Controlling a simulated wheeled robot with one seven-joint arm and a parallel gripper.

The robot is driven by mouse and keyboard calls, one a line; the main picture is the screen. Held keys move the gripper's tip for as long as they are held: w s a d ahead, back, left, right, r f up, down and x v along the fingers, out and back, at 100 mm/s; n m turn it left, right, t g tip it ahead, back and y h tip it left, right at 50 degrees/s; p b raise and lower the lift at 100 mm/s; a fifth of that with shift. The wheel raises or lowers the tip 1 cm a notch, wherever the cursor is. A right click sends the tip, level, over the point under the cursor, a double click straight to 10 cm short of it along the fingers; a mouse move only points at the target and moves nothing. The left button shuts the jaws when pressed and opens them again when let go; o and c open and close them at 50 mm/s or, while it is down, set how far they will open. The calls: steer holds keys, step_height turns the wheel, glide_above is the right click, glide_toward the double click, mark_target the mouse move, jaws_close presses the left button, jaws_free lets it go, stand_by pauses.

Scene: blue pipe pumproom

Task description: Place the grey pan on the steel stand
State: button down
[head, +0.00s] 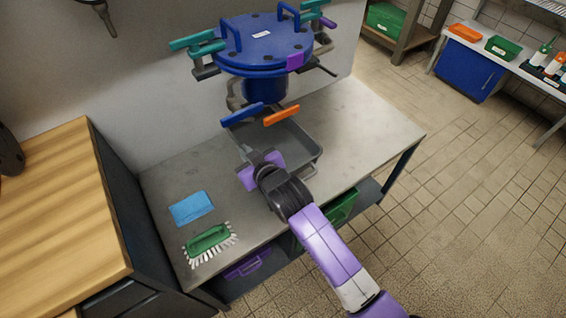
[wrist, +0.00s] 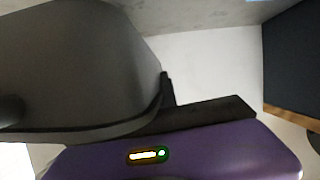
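The grey pan (head: 300,140) is a shallow rectangular tray with a raised rim, below the blue pump's levers in the head view. In the wrist view the pan (wrist: 75,65) fills the upper left, close to the camera. My gripper (head: 256,158) is at the pan's near left side and looks shut on its edge. In the wrist view one dark finger (wrist: 168,90) lies against the pan; the other is hidden. I cannot tell whether the pan touches the surface below. The steel stand appears to be the grey-topped bench (head: 365,115) under the pan.
A blue-lidded pump (head: 262,45) with teal, blue and orange levers rises behind the pan, very close. A blue cloth (head: 191,208) and green brush (head: 208,239) lie on the bench's left. A wooden counter (head: 55,215) stands left. The bench's right end is clear.

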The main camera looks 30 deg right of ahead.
step_height(320, 180, down, 9)
steer(key=shift+d+f+b, duration=0.15)
steer(key=shift+b, duration=0.8)
steer(key=shift+f, duration=0.1)
steer(key=c, duration=2)
jaws_free()
steer(key=shift+f, duration=0.15)
steer(key=shift+c, duration=0.2)
steer(key=o, duration=0.4)
steer(key=shift+c, duration=0.2)
steer(key=shift+r, duration=0.3)
steer(key=p+v, duration=0.2)
steer(key=v, duration=1)
steer(key=shift+f, duration=0.1)
